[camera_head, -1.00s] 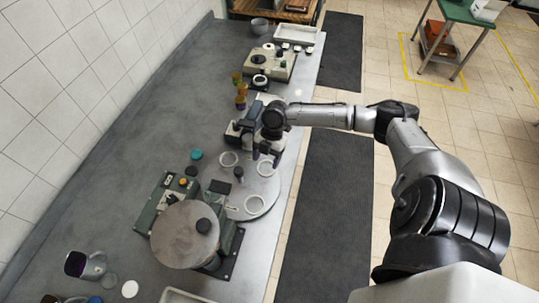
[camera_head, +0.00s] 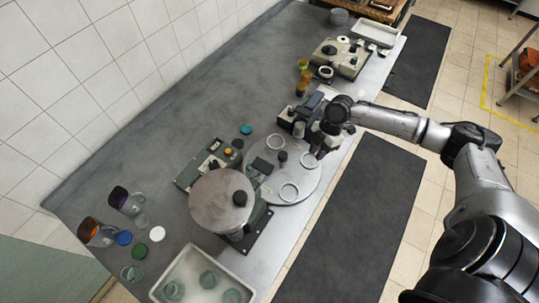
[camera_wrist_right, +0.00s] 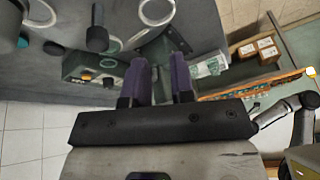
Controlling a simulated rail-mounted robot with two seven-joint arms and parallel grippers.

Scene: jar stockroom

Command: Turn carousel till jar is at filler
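The carousel (camera_head: 306,181) is a round grey plate with white rings and a dark upright peg (camera_head: 282,157) on it. It stands beside the filler, whose round grey hopper (camera_head: 222,203) has a dark knob on top. My right gripper (camera_head: 318,149) is over the carousel's far right edge in the head view. In the right wrist view its two purple fingers (camera_wrist_right: 160,78) stand apart with nothing visible between them. A ring (camera_wrist_right: 158,12) and the peg (camera_wrist_right: 97,38) show beyond them. I cannot make out the jar on the carousel; the gripper hides part of the plate. My left gripper is out of view.
A green control box (camera_head: 207,165) adjoins the filler. A white tray (camera_head: 165,283) with green-rimmed glass jars is at the front. Tipped jars (camera_head: 97,233) and loose lids (camera_head: 157,234) lie left. A scale-like device (camera_head: 340,59) stands farther back.

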